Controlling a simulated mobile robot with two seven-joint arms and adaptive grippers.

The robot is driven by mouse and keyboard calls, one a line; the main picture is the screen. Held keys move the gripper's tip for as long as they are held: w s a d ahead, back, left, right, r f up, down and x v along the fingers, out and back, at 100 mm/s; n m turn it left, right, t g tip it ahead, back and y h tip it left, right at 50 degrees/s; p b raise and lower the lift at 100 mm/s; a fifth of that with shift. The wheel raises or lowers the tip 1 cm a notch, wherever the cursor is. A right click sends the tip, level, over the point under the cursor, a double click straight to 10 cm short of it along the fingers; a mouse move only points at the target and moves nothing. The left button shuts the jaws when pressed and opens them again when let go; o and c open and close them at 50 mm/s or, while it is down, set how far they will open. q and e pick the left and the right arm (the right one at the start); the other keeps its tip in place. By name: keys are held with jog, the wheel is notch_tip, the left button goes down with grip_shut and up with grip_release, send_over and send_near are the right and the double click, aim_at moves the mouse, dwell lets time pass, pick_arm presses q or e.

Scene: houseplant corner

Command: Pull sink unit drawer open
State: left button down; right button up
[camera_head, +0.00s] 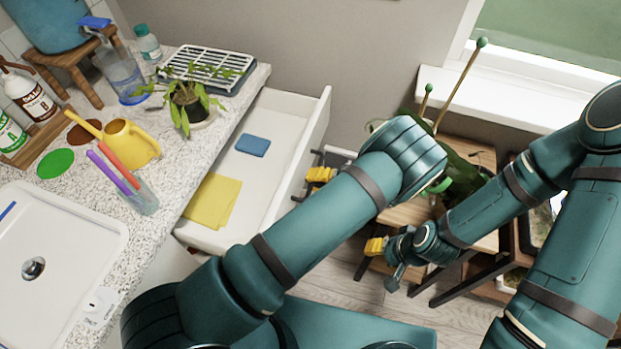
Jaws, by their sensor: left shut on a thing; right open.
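The white sink unit drawer (262,120) is pulled out from under the speckled counter, and its inside shows. A blue sponge (252,146) and a yellow cloth (212,201) lie in it. My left gripper (319,176), with yellow fingertips, is at the outer side of the drawer front (306,143), shut on the dark drawer handle (301,190). My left forearm hides part of this grip. My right gripper (376,246) is open, apart from the drawer, low and to its right above the floor.
The counter (180,195) holds a potted plant (187,100), a dish rack (210,68), a yellow watering can (128,142), bottles and a white sink (60,255). A wooden plant stand (408,213) is close to my arms at right. Some floor shows below the drawer.

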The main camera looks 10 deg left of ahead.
pick_arm(q)
jog(key=c, duration=1)
grip_release()
jog(key=shift+r, duration=0.1)
notch_tip(320, 180, up, 10)
jog(key=shift+f, duration=0.1)
